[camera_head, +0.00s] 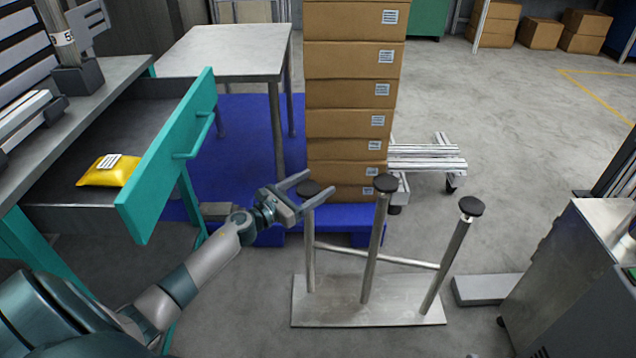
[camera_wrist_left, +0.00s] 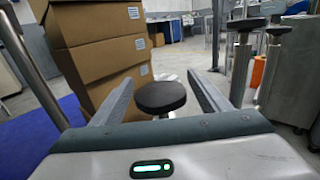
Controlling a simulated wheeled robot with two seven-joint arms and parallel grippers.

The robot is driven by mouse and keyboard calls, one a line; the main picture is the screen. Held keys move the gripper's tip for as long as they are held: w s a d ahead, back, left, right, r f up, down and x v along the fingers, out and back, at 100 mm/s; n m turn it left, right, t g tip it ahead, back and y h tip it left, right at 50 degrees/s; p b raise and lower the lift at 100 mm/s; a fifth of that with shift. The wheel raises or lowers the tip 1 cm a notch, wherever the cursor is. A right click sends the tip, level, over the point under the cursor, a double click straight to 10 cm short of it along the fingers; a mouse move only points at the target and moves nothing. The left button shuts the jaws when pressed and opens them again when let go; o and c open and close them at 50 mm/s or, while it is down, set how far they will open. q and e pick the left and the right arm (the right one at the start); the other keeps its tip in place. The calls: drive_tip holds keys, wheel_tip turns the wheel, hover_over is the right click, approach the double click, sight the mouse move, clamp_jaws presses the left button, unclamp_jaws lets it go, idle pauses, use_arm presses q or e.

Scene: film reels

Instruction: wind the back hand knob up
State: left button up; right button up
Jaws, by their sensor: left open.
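An upturned metal table or stand (camera_head: 335,312) rests on the floor, its legs pointing up. Three legs show, each topped by a round black knob: left (camera_head: 309,189), middle (camera_head: 386,183) and right (camera_head: 471,206). My left gripper (camera_head: 320,182) is open at the left knob. In the left wrist view this knob (camera_wrist_left: 160,97) shows between the two spread fingers (camera_wrist_left: 160,78), with a gap on both sides. I cannot tell how deep it sits between them. The other two knobs (camera_wrist_left: 245,24) (camera_wrist_left: 278,30) stand beyond, to the right. My right gripper is not in view.
A tall stack of cardboard boxes (camera_head: 355,62) on a blue pallet (camera_head: 340,216) stands just behind the left knob. An open teal drawer (camera_head: 165,160) holding a yellow packet (camera_head: 108,172) is left of my arm.

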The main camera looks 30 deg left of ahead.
use_arm(q)
drive_tip(key=shift+x, duration=0.95)
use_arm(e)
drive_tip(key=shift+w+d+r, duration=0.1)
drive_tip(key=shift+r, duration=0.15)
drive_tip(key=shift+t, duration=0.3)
use_arm(q)
drive_tip(key=shift+c, duration=0.2)
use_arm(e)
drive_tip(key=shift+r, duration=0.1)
use_arm(q)
drive_tip(key=c, duration=1)
